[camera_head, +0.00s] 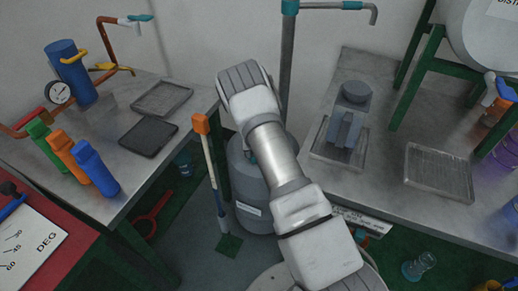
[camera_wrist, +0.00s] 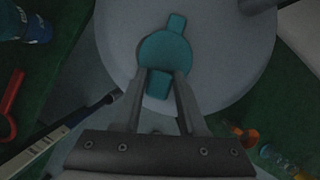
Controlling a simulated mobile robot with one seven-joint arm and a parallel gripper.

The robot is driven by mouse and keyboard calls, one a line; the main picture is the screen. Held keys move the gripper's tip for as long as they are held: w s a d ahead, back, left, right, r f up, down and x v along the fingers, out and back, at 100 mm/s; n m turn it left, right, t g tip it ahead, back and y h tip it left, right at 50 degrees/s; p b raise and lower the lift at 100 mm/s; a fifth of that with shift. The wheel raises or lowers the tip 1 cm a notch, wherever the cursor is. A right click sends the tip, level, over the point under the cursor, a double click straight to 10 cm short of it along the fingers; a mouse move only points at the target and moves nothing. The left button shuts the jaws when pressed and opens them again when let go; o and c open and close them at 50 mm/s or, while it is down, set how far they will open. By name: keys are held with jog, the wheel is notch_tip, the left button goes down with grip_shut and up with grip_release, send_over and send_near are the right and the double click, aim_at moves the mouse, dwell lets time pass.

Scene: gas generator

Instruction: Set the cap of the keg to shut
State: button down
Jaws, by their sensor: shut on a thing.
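The keg (camera_head: 240,180) is a grey drum standing on the floor between the two benches, partly hidden behind my arm in the head view. Its pale round top (camera_wrist: 230,62) fills the upper middle of the wrist view. The teal cap (camera_wrist: 165,50) sits on that top, a round disc with a tab at either end. My gripper (camera_wrist: 159,80) is over the keg's top, with its two fingers on either side of the cap's near tab, shut on it. In the head view my arm hides the gripper and most of the cap.
Left bench (camera_head: 190,115) bears trays, a gauge and coloured cylinders. Right bench (camera_head: 390,190) bears trays and a grey bottle (camera_head: 347,115). An orange-topped pole (camera_head: 209,165) stands left of the keg. A red tool (camera_head: 152,215) and glass flask (camera_head: 420,266) are low down.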

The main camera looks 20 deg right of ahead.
jog(key=shift+w+a+p, duration=0.35)
jog(key=shift+a+p, duration=0.05)
jog(key=shift+a, duration=0.35)
jog(key=shift+w+a+p, duration=0.3)
jog(key=shift+a+p, duration=0.1)
jog(key=shift+a, duration=0.35)
jog(key=shift+w, duration=0.1)
jog(key=c, duration=0.6)
grip_release()
jog(key=shift+a, duration=0.1)
jog(key=shift+o, duration=0.2)
jog(key=shift+d, duration=0.35)
jog(key=shift+r, duration=0.3)
jog(key=p+v, duration=0.3)
jog(key=v, duration=1.4)
jog(key=shift+s, duration=0.2)
